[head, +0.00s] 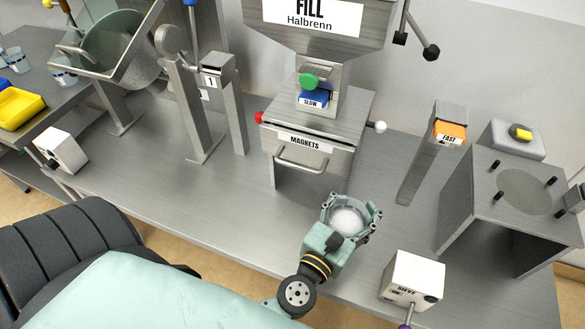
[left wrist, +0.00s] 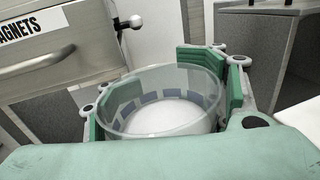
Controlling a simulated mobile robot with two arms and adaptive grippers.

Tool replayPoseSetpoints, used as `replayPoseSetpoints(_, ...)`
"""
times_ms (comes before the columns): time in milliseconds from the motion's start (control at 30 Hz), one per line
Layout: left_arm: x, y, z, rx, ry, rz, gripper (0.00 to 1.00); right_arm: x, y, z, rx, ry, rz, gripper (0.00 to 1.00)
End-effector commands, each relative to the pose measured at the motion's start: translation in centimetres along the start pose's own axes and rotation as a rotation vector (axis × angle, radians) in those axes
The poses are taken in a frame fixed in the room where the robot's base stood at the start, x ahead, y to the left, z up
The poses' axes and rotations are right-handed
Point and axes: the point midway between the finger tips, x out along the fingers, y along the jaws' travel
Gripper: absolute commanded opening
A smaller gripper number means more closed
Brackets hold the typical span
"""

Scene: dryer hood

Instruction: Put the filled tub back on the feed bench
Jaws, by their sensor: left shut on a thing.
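My left gripper (head: 352,213), green with grey finger frames, is shut around a clear round tub (head: 348,222) in the head view. The tub holds white material and looks about upright, in front of the magnets box at the machine. In the left wrist view the clear tub (left wrist: 165,105) sits between the green finger pads, with a white fill low inside it. My right gripper is not in view.
The steel table (head: 215,205) has bare room left of my gripper. The FILL hopper and MAGNETS drawer (head: 303,142) stand behind it. A white SIEVE box (head: 412,280) is at right front. A tilted hood (head: 115,45), posts and a white box (head: 62,148) stand toward the left.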

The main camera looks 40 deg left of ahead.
Motion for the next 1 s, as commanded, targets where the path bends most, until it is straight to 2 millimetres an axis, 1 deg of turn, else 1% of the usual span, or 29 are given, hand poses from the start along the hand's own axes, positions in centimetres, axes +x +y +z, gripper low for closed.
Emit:
replayPoseSetpoints(67, 0.2, 0.6, -1.0, 0.006, 0.001, 0.001, 0.14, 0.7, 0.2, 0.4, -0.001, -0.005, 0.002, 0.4)
replayPoseSetpoints(167, 0.3, 2.3, -2.5, 0.009, 0.0, 0.002, 0.14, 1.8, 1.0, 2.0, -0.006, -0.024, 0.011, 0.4)
replayPoseSetpoints(300, 0.4, 5.5, -4.9, 0.01, 0.0, 0.001, 0.14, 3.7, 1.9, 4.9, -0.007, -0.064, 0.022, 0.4)
replayPoseSetpoints(400, 0.5, 7.6, -6.3, 0.009, -0.001, 0.001, 0.14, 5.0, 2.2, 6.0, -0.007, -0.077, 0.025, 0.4)
replayPoseSetpoints(533, 0.5, 9.7, -7.6, 0.007, -0.001, 0.0, 0.14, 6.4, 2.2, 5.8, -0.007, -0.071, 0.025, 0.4)
replayPoseSetpoints(633, 0.5, 10.6, -7.9, 0.005, -0.001, 0.001, 0.14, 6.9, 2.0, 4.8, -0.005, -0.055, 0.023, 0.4)
replayPoseSetpoints(800, 0.5, 10.9, -8.5, 0.003, 0.0, 0.001, 0.14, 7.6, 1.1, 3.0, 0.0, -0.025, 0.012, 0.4)
replayPoseSetpoints(867, 0.5, 10.9, -9.2, 0.003, 0.0, 0.001, 0.14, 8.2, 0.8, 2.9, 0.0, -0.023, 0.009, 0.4)
replayPoseSetpoints(1000, 0.5, 10.7, -11.2, 0.004, 0.0, 0.001, 0.14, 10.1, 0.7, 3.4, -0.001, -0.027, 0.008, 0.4)
